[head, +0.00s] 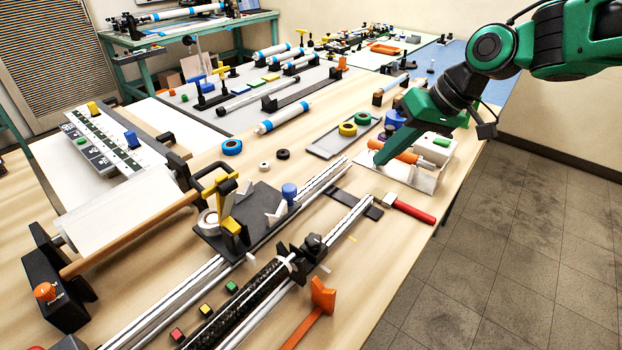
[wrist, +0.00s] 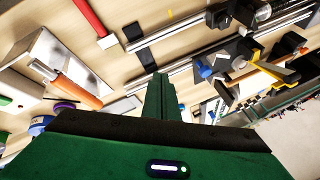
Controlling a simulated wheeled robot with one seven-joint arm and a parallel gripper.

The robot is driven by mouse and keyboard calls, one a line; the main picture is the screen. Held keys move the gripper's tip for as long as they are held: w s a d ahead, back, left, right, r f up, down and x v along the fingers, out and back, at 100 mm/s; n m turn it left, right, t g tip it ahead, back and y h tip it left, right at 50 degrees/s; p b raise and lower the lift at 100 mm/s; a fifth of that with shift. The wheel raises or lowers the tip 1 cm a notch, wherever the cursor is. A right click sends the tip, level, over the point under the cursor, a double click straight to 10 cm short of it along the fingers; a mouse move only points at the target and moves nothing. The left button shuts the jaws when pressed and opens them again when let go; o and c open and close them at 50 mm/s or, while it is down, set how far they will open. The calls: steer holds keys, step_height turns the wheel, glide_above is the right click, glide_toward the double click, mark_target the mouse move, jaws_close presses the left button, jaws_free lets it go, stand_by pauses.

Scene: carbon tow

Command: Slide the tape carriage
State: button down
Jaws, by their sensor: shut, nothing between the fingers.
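The tape carriage is a dark plate (head: 262,205) on twin silver rails (head: 180,290), with a yellow handle (head: 227,192), a white tape roll (head: 208,220) and a blue knob (head: 290,192). It also shows at the right of the wrist view, where its yellow handle (wrist: 285,72) is seen from above. My green gripper (head: 381,158) is at the right of the head view, well apart from the carriage and above the table. In the wrist view the gripper fingers (wrist: 160,85) are together and empty.
A white tray (head: 410,178) with an orange-handled tool (head: 396,152) lies below my gripper. A red-handled brush (head: 410,209) lies nearby. A black carbon tube (head: 240,307) runs along the front rails. A grey tray (head: 335,142) holds tape rolls. The table's right edge is close.

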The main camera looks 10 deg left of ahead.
steer(key=s+a+f, duration=0.1)
steer(key=a+f, duration=0.2)
steer(key=a, duration=0.4)
steer(key=a+f+n+y, duration=0.1)
steer(key=a+f, duration=0.3)
steer(key=a, duration=0.4)
steer(key=shift+s+a+n+g, duration=0.25)
steer(key=shift+s+n+g, duration=0.05)
steer(key=shift+s+g, duration=0.1)
steer(key=shift+f, duration=0.1)
